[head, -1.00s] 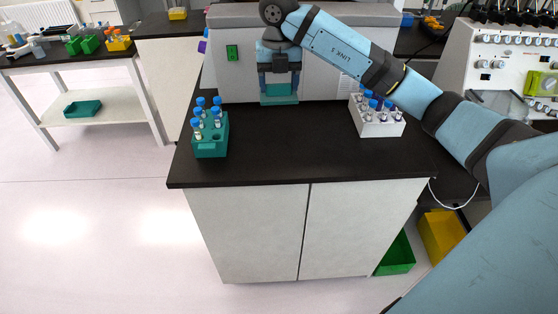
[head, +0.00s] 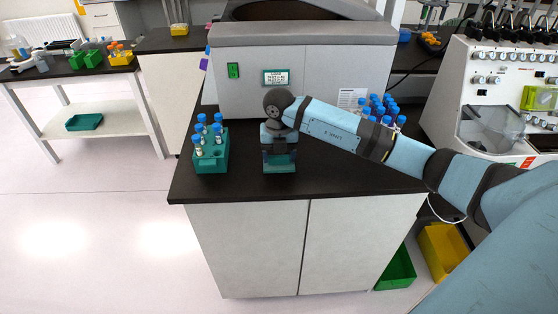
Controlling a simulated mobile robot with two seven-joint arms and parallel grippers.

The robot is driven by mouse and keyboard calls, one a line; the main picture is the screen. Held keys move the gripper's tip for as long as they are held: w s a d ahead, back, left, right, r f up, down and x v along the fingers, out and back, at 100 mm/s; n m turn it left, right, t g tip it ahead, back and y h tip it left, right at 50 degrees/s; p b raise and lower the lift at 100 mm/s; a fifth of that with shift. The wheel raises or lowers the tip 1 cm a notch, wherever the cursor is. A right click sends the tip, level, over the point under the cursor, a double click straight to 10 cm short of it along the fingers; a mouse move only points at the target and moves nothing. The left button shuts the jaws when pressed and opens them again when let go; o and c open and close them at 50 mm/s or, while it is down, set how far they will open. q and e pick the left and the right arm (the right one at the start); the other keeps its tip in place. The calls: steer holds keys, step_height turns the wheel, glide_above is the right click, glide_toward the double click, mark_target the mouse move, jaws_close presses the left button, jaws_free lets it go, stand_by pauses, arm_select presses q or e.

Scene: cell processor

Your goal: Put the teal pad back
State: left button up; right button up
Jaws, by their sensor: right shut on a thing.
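The teal pad (head: 279,160) is between the fingers of my right gripper (head: 279,152), which points down over the black counter (head: 340,187) and is shut on it. The pad is partly hidden by the fingers and wrist. I cannot tell whether its underside touches the counter. It is in front of the grey machine (head: 306,68), to the right of the teal tube rack (head: 210,164) and apart from both. My left gripper is out of view.
The teal rack holds several blue-capped tubes. More blue-capped tubes (head: 388,104) stand at the right, partly behind my right arm. The machine's front has a lit display (head: 276,78) and a green switch (head: 233,70). The counter's front is clear.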

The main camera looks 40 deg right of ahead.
mark_target(279, 156)
steer(key=shift+f, duration=1.4)
steer(key=shift+f, duration=0.1)
steer(key=o, duration=1.1)
steer(key=shift+c, duration=0.2)
